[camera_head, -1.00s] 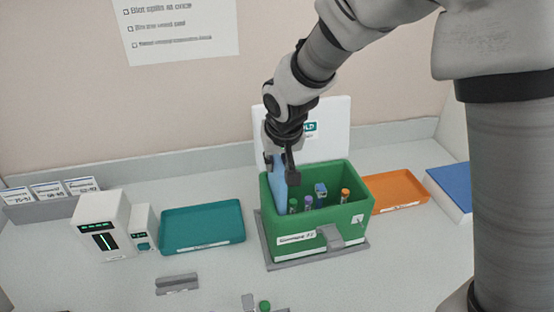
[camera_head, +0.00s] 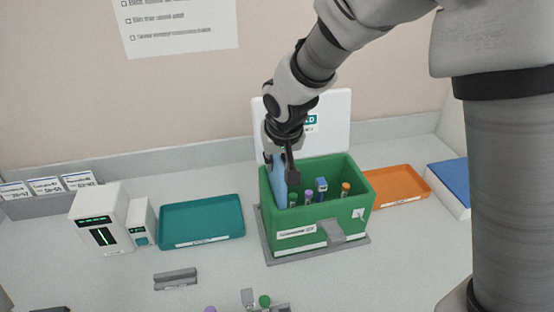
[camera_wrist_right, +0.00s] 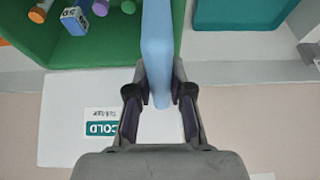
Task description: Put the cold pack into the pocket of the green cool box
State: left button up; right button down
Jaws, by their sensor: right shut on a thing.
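The cold pack (camera_head: 279,188) is a thin light-blue slab, held upright at the left end of the green cool box (camera_head: 352,226). My right gripper (camera_head: 280,170) is shut on its upper part. The pack's lower part is inside the box behind the front wall, so its bottom edge and the pocket are hidden. In the right wrist view, the pack (camera_wrist_right: 157,45) sits between the two fingers, beside the box's green wall (camera_wrist_right: 115,52). The box's white lid (camera_head: 333,122) is open at the back, marked COLD. My left gripper is not in view.
Several capped tubes (camera_head: 309,196) stand inside the box. A teal tray (camera_head: 202,220) lies to its left, with a white device (camera_head: 99,220) farther left. An orange tray (camera_head: 400,185) and a blue-topped block (camera_head: 452,182) are to the right. Small tube parts lie in front.

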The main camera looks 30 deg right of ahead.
jog(key=shift+f, duration=0.1)
jog(key=shift+f+b, duration=1.45)
jog(key=shift+f, duration=0.2)
jog(key=shift+f+b, duration=0.65)
jog(key=shift+f, duration=0.1)
jog(key=shift+f, duration=0.15)
